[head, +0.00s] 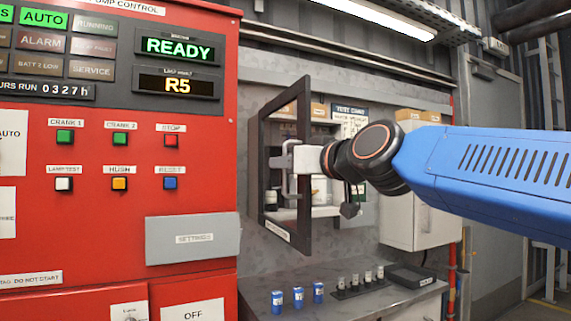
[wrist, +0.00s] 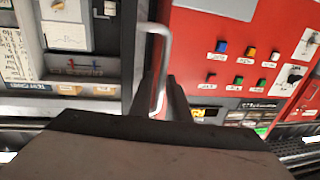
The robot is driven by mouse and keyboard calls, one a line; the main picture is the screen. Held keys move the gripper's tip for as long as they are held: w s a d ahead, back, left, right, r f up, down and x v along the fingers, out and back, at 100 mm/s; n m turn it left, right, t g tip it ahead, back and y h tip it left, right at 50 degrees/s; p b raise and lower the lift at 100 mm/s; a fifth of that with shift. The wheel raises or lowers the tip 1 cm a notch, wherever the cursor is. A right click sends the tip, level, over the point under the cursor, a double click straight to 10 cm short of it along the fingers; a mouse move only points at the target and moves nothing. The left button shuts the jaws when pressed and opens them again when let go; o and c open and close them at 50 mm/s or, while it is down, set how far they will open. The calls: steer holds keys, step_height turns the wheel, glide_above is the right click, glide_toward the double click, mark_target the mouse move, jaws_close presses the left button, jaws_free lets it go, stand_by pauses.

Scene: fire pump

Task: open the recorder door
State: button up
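The recorder door (head: 305,205) is a dark-framed door on the wall cabinet in the head view. It stands swung well out from the cabinet, its near edge towards me. Its pale bar handle (head: 285,180) is on the face towards the red panel.
The red pump control panel (head: 190,230) stands close on the left, with several buttons and a grey settings cover (head: 193,252). Below the cabinet, a ledge (head: 330,310) holds several blue cylinders, small silver pieces and a black box (head: 411,276). A pale box (head: 420,225) hangs right of the cabinet.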

steer(key=v, duration=1.7)
steer(key=shift+s, duration=0.25)
steer(key=shift+f, duration=0.1)
steer(key=d+f+m+g+h, duration=0.2)
steer(key=d+f+h, duration=0.15)
steer(key=f, duration=1.15)
steer(key=d+f+m+g+h, duration=0.1)
steer(key=d+f+g+h, duration=0.2)
steer(key=f, duration=1.1)
steer(key=s+d+f+m+g+h, duration=0.1)
steer(key=s+d+f, duration=0.2)
steer(key=f, duration=0.4)
steer(key=s+d+f+m+g+h, duration=0.1)
steer(key=s+d+f, duration=0.3)
steer(key=f, duration=0.4)
steer(key=s+d+f+m+g+h, duration=0.1)
steer(key=s+d+f+g, duration=0.2)
steer(key=f, duration=0.4)
steer(key=shift+s+d+f, duration=0.15)
steer(key=shift+s+d, duration=0.1)
steer(key=shift+c, duration=0.6)
